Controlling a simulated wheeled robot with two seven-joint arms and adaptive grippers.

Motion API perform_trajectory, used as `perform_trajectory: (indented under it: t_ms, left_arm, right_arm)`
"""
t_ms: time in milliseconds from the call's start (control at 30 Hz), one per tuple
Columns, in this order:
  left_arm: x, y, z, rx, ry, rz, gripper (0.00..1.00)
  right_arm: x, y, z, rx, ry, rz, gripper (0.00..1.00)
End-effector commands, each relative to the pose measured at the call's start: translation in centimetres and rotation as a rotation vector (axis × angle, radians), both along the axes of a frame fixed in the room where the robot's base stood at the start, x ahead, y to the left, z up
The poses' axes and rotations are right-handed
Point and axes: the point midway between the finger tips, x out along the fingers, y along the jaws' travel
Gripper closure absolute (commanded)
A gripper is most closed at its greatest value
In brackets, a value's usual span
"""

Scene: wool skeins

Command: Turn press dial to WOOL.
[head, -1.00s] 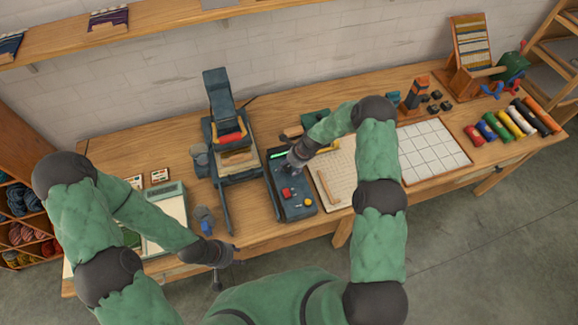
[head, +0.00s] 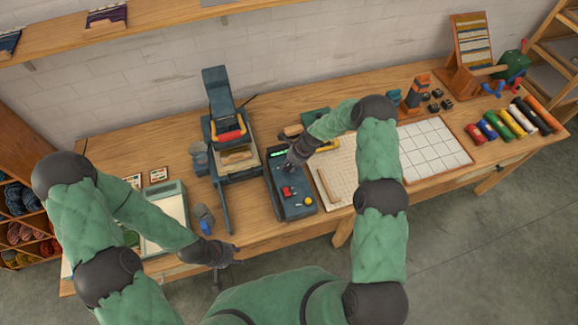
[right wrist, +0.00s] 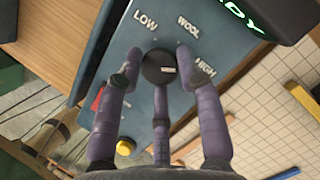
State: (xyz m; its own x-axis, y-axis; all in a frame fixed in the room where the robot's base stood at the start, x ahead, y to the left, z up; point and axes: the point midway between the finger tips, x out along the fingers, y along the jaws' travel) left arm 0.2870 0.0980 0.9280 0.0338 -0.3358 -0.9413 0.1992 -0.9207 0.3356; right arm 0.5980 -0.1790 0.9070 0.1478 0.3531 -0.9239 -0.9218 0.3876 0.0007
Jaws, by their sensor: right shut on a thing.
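The press dial (right wrist: 157,66) is a round black knob with a small white mark right of its centre, on the side toward HIGH. The labels LOW, WOOL (right wrist: 188,27) and HIGH stand around it on the blue-grey control panel (right wrist: 150,30). My right gripper (right wrist: 158,78) is shut on the dial, with its purple fingers around it. In the head view my right gripper (head: 290,165) is over the panel's upper end and hides the dial. My left gripper (head: 228,268) hangs empty at the table's front edge, its fingers apart.
A yellow button (right wrist: 125,147) and a red switch (right wrist: 98,98) sit on the same panel. A display (right wrist: 245,15) with green letters is just beyond the dial. The press (head: 229,130) stands left of the panel, and a gridded board (head: 340,170) lies to its right.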

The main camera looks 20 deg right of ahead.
Motion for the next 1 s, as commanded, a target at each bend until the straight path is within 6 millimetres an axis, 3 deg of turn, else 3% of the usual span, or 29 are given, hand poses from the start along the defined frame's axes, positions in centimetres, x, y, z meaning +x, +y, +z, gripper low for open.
perform_trajectory:
  t_ms: [600,1000]
  left_arm:
    - [0.0,0.0,-7.1,0.000,0.000,0.000,0.60]
    - [0.0,0.0,-9.8,0.000,0.000,0.000,0.60]
  right_arm:
    - [0.7,0.0,-0.3,-0.002,-0.005,0.539,0.96]
    - [0.8,0.1,-0.1,-0.001,-0.003,0.834,0.96]
